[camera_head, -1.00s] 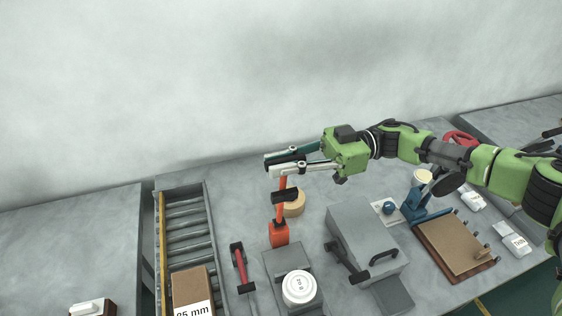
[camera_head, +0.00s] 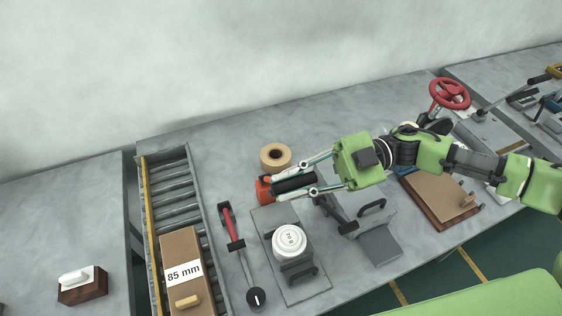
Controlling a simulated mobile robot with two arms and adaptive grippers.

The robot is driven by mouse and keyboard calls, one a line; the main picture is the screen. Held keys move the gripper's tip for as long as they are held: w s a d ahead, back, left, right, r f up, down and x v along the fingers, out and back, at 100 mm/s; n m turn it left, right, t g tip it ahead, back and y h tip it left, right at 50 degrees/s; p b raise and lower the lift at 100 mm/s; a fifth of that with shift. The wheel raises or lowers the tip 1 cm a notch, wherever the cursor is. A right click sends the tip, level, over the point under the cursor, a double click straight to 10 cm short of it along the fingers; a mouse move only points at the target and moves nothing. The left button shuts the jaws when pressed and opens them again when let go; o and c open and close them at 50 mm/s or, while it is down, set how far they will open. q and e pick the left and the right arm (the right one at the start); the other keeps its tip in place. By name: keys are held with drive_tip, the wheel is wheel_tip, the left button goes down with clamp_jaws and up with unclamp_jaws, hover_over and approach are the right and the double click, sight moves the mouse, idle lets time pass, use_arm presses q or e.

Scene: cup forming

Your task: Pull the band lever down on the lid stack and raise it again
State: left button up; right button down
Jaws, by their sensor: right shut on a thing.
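The band lever is an orange post (camera_head: 263,188) with a black grip (camera_head: 293,186), behind a white round lid stack (camera_head: 289,238) on a grey base plate (camera_head: 262,222). My right gripper (camera_head: 281,186) comes in from the right and is shut on the black grip, one finger on each side. Most of the lever shaft is hidden by the gripper. My left gripper is not in view.
A tape roll (camera_head: 275,156) stands just behind the lever. A red-handled lever (camera_head: 229,225) stands to the left, beside a roller conveyor (camera_head: 172,190) with a brown box (camera_head: 182,255) marked 85 mm. A grey box with a handle (camera_head: 378,225) lies right, partly under my arm.

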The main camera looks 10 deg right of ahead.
drive_tip(key=shift+s+d+f+n+b, duration=0.15)
drive_tip(key=shift+s+f+n+b, duration=0.4)
drive_tip(key=shift+s+f, duration=0.35)
drive_tip(key=c, duration=2)
unclamp_jaws()
drive_tip(key=shift+o, duration=0.2)
drive_tip(key=shift+d, duration=0.1)
drive_tip(key=w+d, duration=0.2)
drive_tip(key=d, duration=0.9)
drive_tip(key=shift+w+d, duration=0.15)
drive_tip(key=shift+d, duration=0.2)
